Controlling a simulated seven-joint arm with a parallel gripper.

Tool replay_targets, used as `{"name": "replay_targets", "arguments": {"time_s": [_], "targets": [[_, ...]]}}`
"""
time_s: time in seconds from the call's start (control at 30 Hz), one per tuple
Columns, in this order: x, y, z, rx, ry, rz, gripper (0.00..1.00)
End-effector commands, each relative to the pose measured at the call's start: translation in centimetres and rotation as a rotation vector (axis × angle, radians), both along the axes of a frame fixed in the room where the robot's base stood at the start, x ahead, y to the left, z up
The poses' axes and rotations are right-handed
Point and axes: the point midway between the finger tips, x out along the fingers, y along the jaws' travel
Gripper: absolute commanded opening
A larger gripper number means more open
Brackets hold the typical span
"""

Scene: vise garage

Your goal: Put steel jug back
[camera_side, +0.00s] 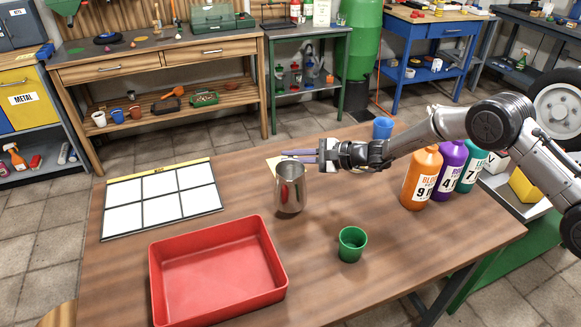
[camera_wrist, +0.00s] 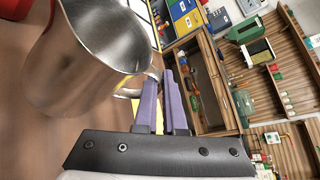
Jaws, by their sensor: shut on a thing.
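The steel jug (camera_side: 290,188) is upright over the wooden table, right of the white grid board and behind the red tray. It also fills the left of the wrist view (camera_wrist: 85,65), its open rim towards the camera. My gripper (camera_side: 300,156) has purple fingers and comes in from the right at the height of the jug's rim. In the wrist view the fingers (camera_wrist: 163,100) are close together at the jug's handle side and shut on the handle, which they mostly hide. I cannot tell whether the jug's base touches the table.
The red tray (camera_side: 165,285) is empty at the front. A green cup (camera_side: 352,243) stands right of the jug. A blue cup (camera_side: 382,128) and orange (camera_side: 421,178), purple (camera_side: 447,170) and teal bottles stand near my arm. The grid board (camera_side: 213,207) lies left.

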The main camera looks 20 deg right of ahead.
Motion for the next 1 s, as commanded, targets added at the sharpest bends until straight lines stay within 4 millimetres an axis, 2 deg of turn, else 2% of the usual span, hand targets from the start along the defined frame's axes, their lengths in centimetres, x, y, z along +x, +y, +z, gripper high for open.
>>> {"name": "replay_targets", "arguments": {"time_s": [0.17,0.4,0.77,0.8,0.93,1.0], "targets": [[0.6,0.2,-0.6,0.001,-0.001,0.000,0.00],[0.6,0.2,-3.5,0.001,-0.001,0.000,0.00],[0.6,0.2,-3.9,0.002,-0.002,-0.001,0.00],[0.5,0.2,-4.1,0.000,0.001,-0.001,0.11],[0.5,0.2,-4.1,-0.001,0.001,0.000,0.34],[0.5,0.2,-4.0,-0.001,0.000,-0.001,0.37]]}}
